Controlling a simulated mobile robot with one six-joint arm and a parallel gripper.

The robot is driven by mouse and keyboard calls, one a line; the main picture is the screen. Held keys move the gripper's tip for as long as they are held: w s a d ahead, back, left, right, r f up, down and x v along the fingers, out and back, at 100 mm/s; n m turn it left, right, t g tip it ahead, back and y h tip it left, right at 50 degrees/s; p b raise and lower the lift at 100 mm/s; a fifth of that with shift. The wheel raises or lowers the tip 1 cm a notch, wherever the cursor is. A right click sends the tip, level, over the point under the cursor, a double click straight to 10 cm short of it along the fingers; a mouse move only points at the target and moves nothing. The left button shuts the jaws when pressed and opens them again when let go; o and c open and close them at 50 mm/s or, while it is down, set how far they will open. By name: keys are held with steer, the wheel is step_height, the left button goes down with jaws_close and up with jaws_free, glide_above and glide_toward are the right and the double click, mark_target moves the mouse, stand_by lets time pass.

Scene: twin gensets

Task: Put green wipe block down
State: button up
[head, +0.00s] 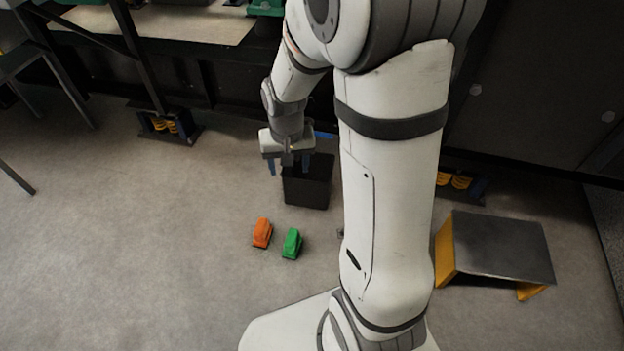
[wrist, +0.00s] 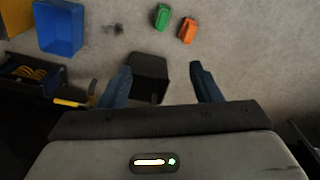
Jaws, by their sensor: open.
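The green wipe block (head: 291,243) lies on the grey floor, just right of an orange block (head: 262,233). In the wrist view the green block (wrist: 162,17) is at the top, left of the orange block (wrist: 188,27). My gripper (head: 288,166) is open and empty, above the floor beside a black bin. In the wrist view its blue fingers (wrist: 161,88) are spread wide, with the black bin between and beyond them. Both blocks are apart from the fingers.
The black open bin (head: 307,186) stands on the floor by my gripper. A step with a dark top and yellow sides (head: 497,248) stands at the right. A blue bin (wrist: 60,29) shows in the wrist view. The floor left of the blocks is clear.

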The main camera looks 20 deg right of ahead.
steer(key=s+r+n, duration=0.2)
steer(key=s+r, duration=0.8)
steer(key=s, duration=0.4)
steer(key=shift+d+n, duration=0.2)
steer(key=shift+n, duration=0.1)
steer(key=shift+r, duration=0.1)
